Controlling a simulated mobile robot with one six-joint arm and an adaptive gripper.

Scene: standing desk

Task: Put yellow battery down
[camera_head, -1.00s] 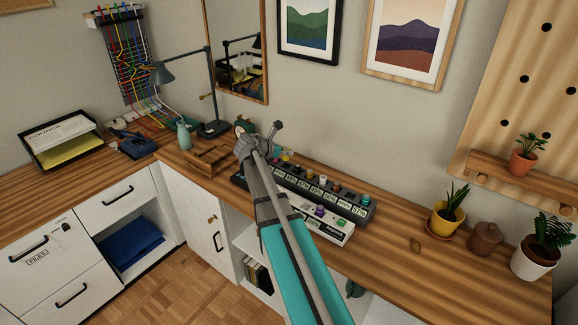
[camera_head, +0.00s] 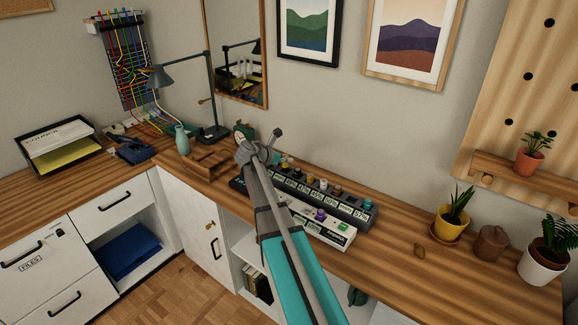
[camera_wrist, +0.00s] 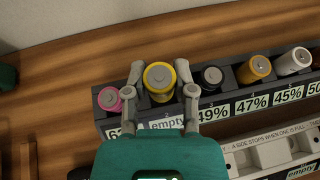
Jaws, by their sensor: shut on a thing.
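The yellow battery (camera_wrist: 159,80) stands upright between the fingers of my gripper (camera_wrist: 160,84) in the wrist view, with its round grey top towards the camera. My gripper is shut on it, one finger on each side. It is at a slot marked "empty" in the dark battery rack (camera_wrist: 229,100), between a pink battery (camera_wrist: 110,99) and a black battery (camera_wrist: 211,78). I cannot tell how deep it sits in the slot.
More batteries, gold (camera_wrist: 254,69) and white (camera_wrist: 294,61), stand farther right in the rack. A pale device (camera_wrist: 272,153) with slots lies in front of it. A wooden organiser (camera_head: 205,160) and a lamp (camera_head: 214,130) are to the left.

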